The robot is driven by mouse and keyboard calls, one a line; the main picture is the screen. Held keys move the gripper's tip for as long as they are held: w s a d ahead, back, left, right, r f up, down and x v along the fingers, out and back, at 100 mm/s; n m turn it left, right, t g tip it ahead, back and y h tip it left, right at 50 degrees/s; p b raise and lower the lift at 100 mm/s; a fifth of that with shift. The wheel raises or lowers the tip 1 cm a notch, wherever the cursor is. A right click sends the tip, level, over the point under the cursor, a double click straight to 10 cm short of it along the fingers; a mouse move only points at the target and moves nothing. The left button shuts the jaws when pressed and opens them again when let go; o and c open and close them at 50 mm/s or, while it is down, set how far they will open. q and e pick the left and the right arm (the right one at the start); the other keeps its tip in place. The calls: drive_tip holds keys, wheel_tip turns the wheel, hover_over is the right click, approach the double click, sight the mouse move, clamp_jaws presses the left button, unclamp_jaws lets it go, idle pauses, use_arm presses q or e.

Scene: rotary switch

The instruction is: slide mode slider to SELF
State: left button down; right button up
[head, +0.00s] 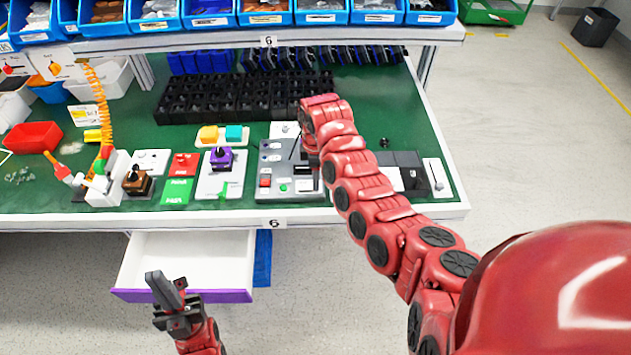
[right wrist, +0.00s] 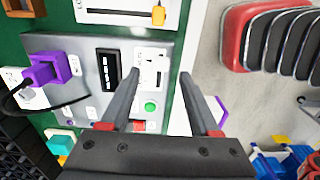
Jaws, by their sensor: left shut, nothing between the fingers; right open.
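A grey control panel (head: 283,172) lies on the green bench; its right part is hidden behind my right arm in the head view. The right wrist view shows this panel (right wrist: 75,50) closer. A small white slider plate (right wrist: 151,66) with black marks, probably the mode slider, sits beside a dark display (right wrist: 107,70). Its labels are too small to read. My right gripper (right wrist: 165,76) is open, its fingertips near the plate; contact cannot be told. My left gripper (head: 168,285) is shut and empty, low in front of the open drawer.
A green button (right wrist: 150,107) is close to the right gripper's left finger. A purple plug (right wrist: 45,70) with a black cable is on the panel. An orange-knobbed slider (right wrist: 158,15) lies beyond. The open drawer (head: 190,258) juts from the bench front.

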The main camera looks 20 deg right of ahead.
drive_tip(key=shift+f, duration=2.15)
clamp_jaws()
